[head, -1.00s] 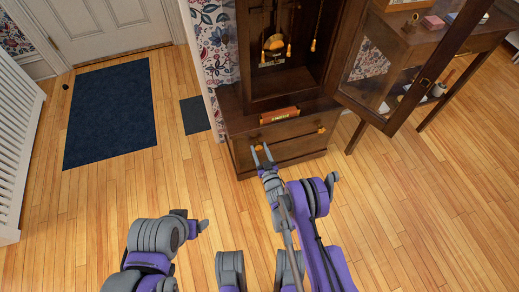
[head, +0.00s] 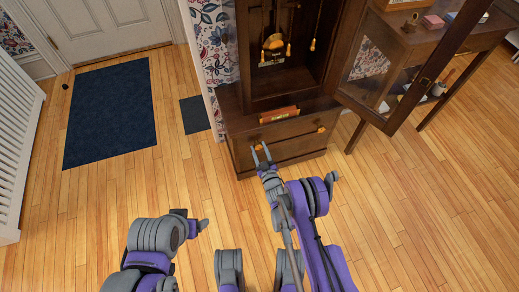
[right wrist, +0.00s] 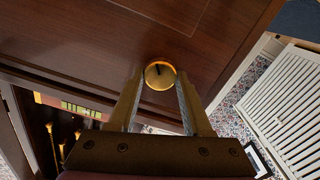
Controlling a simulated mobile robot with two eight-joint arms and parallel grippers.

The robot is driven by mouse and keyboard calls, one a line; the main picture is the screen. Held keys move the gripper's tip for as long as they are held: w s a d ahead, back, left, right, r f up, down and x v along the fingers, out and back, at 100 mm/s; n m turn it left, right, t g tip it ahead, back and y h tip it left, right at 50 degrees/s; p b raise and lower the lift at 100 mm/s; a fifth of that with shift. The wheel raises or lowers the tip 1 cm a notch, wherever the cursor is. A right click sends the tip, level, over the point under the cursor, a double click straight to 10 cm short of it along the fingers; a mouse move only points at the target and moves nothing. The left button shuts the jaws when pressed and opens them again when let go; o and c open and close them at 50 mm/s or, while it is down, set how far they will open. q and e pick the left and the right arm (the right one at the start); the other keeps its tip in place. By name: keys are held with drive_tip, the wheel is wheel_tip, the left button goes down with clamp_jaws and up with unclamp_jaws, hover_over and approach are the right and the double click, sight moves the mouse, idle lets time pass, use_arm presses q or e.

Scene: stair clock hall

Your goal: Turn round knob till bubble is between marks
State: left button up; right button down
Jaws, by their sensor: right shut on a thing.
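The round brass knob (right wrist: 160,75) on the clock case's base has a dark line on its face. My right gripper (right wrist: 157,92) is shut on it, with one finger on each side. In the head view my right gripper (head: 262,153) is at the left knob on the base front. A level (head: 279,115) lies on the ledge above. Its greenish vial (right wrist: 78,106) shows in the right wrist view, but the bubble is too small to place against the marks. My left gripper (head: 203,225) is low in the head view, away from the case; its jaws are unclear.
A second brass knob (head: 321,129) is at the right of the base. The glazed clock door (head: 405,75) stands open to the right, before a side table (head: 470,45). A brass pendulum (head: 274,42) hangs inside the case. The wooden floor (head: 400,220) is clear in front.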

drive_tip(key=n, duration=0.7)
drive_tip(key=shift+a, duration=0.1)
drive_tip(key=n, duration=0.6)
drive_tip(key=shift+f+n, duration=0.1)
drive_tip(key=shift+n, duration=0.3)
drive_tip(key=n, duration=0.6)
drive_tip(key=shift+w+f, duration=0.1)
drive_tip(key=n, duration=0.6)
drive_tip(key=shift+f, duration=0.1)
drive_tip(key=shift+d+n, duration=0.2)
drive_tip(key=shift+n, duration=0.2)
drive_tip(key=c, duration=0.5)
unclamp_jaws()
drive_tip(key=shift+o, duration=0.7)
drive_tip(key=shift+a, duration=0.1)
